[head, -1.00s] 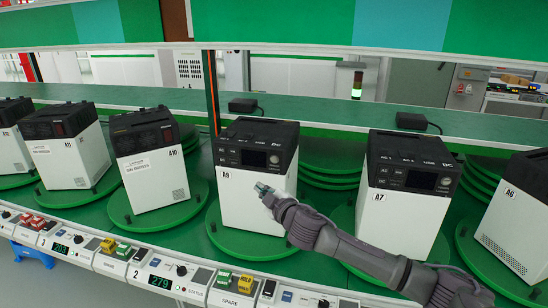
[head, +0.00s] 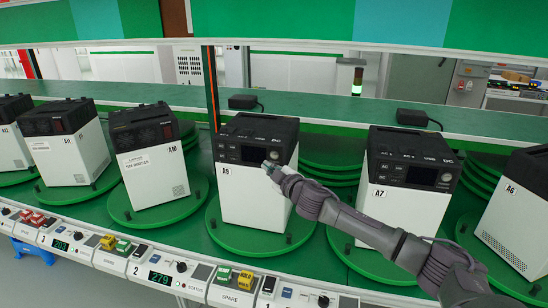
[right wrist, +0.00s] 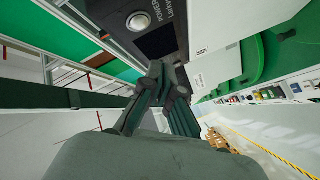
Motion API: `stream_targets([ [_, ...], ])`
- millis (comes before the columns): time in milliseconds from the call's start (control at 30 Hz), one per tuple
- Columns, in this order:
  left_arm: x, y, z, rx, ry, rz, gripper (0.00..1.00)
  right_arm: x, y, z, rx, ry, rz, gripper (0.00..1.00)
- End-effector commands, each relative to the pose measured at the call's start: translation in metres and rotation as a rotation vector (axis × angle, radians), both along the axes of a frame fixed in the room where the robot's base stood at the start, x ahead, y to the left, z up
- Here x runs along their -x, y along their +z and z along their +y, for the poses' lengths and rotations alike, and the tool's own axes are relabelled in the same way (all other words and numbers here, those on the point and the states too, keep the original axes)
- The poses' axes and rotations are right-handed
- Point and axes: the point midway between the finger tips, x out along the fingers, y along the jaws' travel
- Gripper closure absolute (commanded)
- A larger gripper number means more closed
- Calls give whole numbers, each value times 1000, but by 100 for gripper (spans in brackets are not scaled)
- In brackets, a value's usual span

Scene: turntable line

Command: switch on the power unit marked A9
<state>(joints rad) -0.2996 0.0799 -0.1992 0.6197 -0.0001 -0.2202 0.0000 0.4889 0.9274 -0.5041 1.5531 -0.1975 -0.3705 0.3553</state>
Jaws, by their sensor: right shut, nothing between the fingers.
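The power unit marked A9 (head: 240,200) stands upright on a green round turntable plate (head: 225,240), with a white body and a dark top with a control panel (head: 247,154). My right gripper (head: 267,165) is shut and empty, in front of A9 near the lower edge of its panel. I cannot tell whether it touches. In the right wrist view, the shut fingers (right wrist: 160,75) point toward a dark panel with a round, pale button (right wrist: 138,22) beside the word POWER. The button's exact state is unclear. My left gripper is not in view.
Unit A7 (head: 385,215) stands to the right behind my right forearm, with A6 (head: 510,230) further right. Unit A10 (head: 155,180) and others stand left. A console rail (head: 175,277) with switches and displays runs along the front. A green shelf (head: 330,108) runs behind.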

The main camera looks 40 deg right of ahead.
Motion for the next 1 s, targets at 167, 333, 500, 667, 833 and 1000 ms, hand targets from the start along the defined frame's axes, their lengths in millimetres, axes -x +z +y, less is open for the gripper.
stream_targets([
  [167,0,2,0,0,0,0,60,-14,1,-17,0,-2,-1,100],
  [333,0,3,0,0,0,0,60,-21,1,-25,0,-1,-1,100],
  [500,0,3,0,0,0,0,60,-23,1,-27,0,0,-1,100],
  [667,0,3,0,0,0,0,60,-22,1,-27,0,0,-1,100],
  [833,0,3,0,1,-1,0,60,-22,0,-27,0,1,-1,100],
  [1000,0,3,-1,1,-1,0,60,-22,0,-26,0,1,-1,100],
])
